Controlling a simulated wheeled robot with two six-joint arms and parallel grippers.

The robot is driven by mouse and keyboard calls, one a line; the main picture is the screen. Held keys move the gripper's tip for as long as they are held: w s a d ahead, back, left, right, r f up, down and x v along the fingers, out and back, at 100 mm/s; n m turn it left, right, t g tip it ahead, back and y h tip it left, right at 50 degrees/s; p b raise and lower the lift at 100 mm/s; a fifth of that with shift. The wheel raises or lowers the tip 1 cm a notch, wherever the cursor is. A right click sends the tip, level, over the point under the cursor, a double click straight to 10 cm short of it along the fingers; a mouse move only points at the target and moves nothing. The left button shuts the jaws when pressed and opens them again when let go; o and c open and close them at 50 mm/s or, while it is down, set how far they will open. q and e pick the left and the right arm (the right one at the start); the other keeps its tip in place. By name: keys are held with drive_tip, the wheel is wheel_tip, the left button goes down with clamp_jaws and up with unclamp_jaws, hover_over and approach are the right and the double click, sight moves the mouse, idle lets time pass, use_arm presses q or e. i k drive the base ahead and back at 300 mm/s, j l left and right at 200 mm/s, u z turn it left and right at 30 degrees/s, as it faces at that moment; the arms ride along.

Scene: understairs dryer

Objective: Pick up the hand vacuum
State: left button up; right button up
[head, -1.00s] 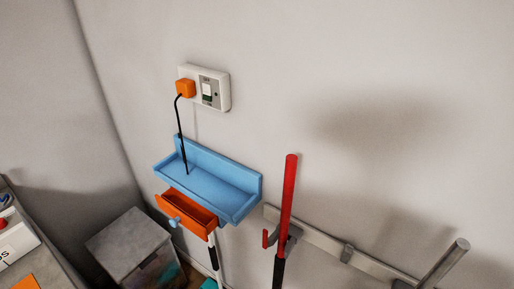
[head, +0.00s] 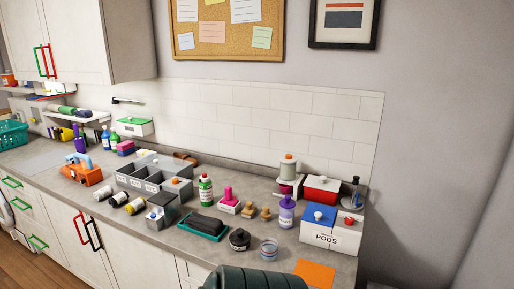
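I cannot tell for certain which thing is the hand vacuum. An orange appliance with a blue handle (head: 86,174) stands on the left part of the grey counter (head: 52,208); it may be the vacuum, but it is small in view. Neither of my grippers shows in the head view.
Containers and bottles crowd the counter: a grey divided organiser (head: 153,176), a teal tray (head: 183,234) with a dark item, a purple bottle (head: 287,212), and a white pods box (head: 345,238). A dark ribbed thing (head: 250,279) shows at the bottom edge.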

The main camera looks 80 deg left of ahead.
sight(85, 169)
drive_tip(key=u, duration=4)
drive_tip(key=i+j, duration=0.45)
drive_tip(key=i+j+z, duration=0.1)
drive_tip(key=i+j, duration=0.35)
drive_tip(key=j, duration=0.15)
